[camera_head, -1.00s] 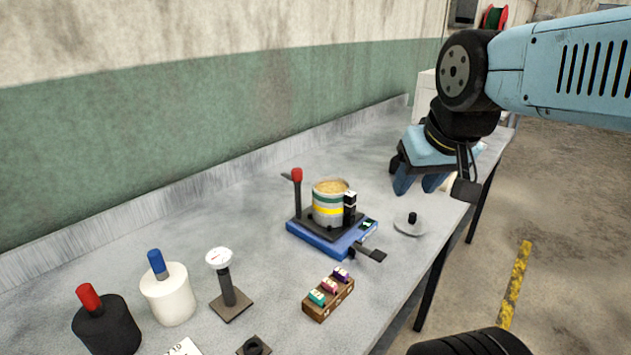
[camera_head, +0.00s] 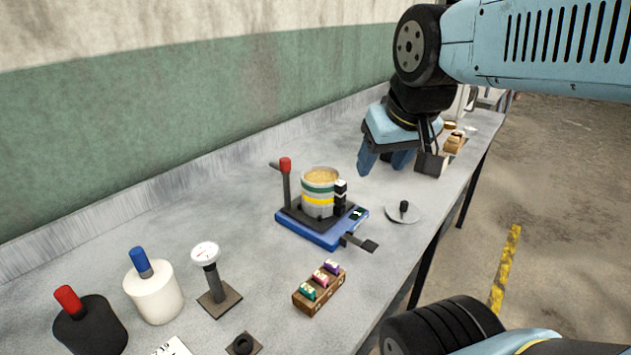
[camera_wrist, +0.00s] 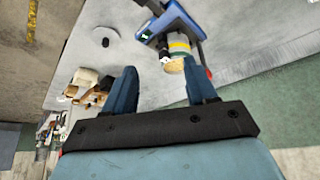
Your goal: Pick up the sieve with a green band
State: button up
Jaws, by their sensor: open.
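A round metal stack with a green band above a yellow band (camera_head: 319,196) stands on a blue and black stand. Its open top is full of tan grain. I take the green-banded upper part as the sieve; the joint below it is too small to make out. In the wrist view the stack (camera_wrist: 179,45) shows beyond my fingers, nearer the right one. My gripper (camera_head: 384,164) is open and empty, above the table, behind and right of the stack, apart from it. In the wrist view the gap between my fingertips (camera_wrist: 160,68) is clear.
The blue stand (camera_head: 322,235) has a red-topped post (camera_head: 286,180) left of the stack and a black clamp (camera_head: 340,197) at its right. A knobbed disc (camera_head: 402,213) lies to the right. A wooden block with coloured pieces (camera_head: 319,289) and a dial gauge (camera_head: 206,256) are nearer.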

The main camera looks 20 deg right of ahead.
jog(key=shift+o, duration=0.7)
jog(key=shift+w+a+f+n, duration=0.1)
jog(key=shift+w+f+n, duration=0.15)
jog(key=shift+w+n, duration=0.05)
jog(key=shift+o, duration=0.2)
jog(key=w+a+f+n+g+h, duration=0.1)
jog(key=w+f+n+g+h, duration=0.1)
jog(key=w+f+n+g, duration=0.1)
jog(key=w+n+g, duration=0.1)
jog(key=n, duration=0.1)
jog(key=shift+w+a+f+n+h, duration=0.25)
jog(key=shift+w+f+n+h, duration=0.05)
jog(key=shift+w+f+h, duration=0.1)
jog(key=n+h, duration=1)
jog(key=n, duration=0.3)
send_near(334, 185)
jog(key=d+f, duration=0.2)
jog(key=d, duration=0.1)
jog(key=shift+w+t, duration=0.15)
jog(key=shift+t, duration=0.15)
jog(key=shift+h, duration=0.3)
jog(key=shift+x, duration=2.95)
jog(key=shift+d+r, duration=0.1)
jog(key=shift+c, duration=0.3)
grip_shut()
